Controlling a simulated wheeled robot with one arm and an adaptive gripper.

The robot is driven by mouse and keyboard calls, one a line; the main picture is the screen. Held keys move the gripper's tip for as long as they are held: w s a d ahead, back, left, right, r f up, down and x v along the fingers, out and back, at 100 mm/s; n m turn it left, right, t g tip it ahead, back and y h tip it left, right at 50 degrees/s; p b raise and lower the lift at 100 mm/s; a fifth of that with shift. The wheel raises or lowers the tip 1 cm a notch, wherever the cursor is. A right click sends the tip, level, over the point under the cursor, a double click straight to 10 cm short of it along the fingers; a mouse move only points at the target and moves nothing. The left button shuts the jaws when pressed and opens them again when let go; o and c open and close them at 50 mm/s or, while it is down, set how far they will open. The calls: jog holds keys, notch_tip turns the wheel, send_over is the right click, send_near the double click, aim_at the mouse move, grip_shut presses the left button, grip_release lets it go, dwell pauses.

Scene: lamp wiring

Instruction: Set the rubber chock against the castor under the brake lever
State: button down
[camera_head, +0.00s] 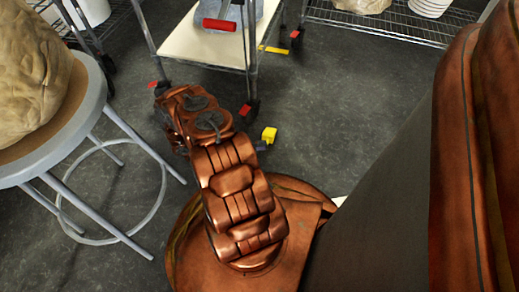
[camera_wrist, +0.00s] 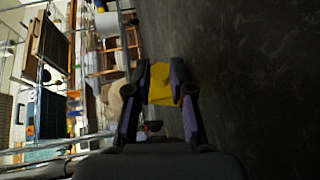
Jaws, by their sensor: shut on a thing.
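My gripper (camera_wrist: 163,92) is shut on a yellow block, the chock (camera_wrist: 161,82), which sits between its two purple-padded fingers in the wrist view. In the head view the yellow chock (camera_head: 269,134) shows just right of my arm, and the gripper (camera_head: 261,145) is mostly hidden behind the arm. The cart's near right castor (camera_head: 251,108) has a red lever (camera_head: 244,110) and stands a little beyond and left of the chock, apart from it. Another red lever (camera_head: 295,34) shows at the far right castor. A third red lever (camera_head: 155,85) shows at the left.
The wire cart has a pale lower shelf (camera_head: 200,45) with a red-handled item (camera_head: 220,24). A yellow bar (camera_head: 273,49) lies by its far side. A round stool (camera_head: 92,110) with a sack stands at left. Grey floor (camera_head: 340,110) is clear at right.

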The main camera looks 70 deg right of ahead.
jog(key=shift+f, duration=0.6)
jog(key=c, duration=1.3)
grip_release()
jog(key=shift+r, duration=0.1)
